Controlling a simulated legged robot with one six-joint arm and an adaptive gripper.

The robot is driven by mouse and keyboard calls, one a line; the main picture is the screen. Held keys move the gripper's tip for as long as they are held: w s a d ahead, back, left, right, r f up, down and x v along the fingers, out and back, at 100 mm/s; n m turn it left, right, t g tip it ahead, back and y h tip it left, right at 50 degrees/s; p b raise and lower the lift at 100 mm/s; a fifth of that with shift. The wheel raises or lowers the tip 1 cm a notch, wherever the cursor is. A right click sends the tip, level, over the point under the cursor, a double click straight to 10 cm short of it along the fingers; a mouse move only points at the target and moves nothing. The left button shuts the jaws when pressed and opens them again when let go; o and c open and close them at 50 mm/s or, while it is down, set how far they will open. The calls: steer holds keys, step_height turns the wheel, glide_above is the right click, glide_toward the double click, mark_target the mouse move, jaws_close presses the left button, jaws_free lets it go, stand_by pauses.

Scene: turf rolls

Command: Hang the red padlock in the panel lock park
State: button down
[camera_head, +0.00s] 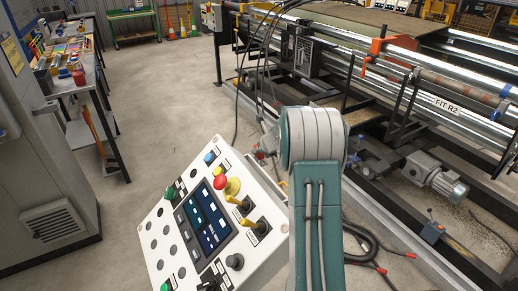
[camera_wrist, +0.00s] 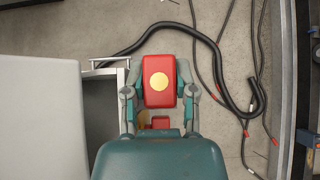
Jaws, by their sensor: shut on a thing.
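The red padlock (camera_wrist: 160,88) has a round yellow disc on its face and is held between the two fingers of my gripper (camera_wrist: 160,72) in the wrist view. Its shackle cannot be made out. A smaller red part (camera_wrist: 160,122) shows between the fingers nearer the wrist; I cannot tell what it is. In the head view my arm hides most of my gripper, and a small red patch left of the arm may be the padlock. The tilted control panel (camera_head: 158,214) carries a screen, a red button, yellow-handled switches and knobs. I cannot pick out the lock park on it.
A grey box with a metal handle (camera_wrist: 108,60) stands left of my gripper in the wrist view. A black hose (camera_wrist: 205,38) and cables lie on the floor. A roller machine (camera_head: 400,75) fills the right side. A workbench (camera_head: 72,75) stands at the back left.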

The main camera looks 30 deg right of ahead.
steer(key=shift+f, duration=0.7)
steer(key=shift+c, duration=1.7)
jaws_free()
steer(key=v, duration=1.1)
steer(key=shift+s+r, duration=0.25)
steer(key=shift+s, duration=0.05)
steer(key=shift+d, duration=0.1)
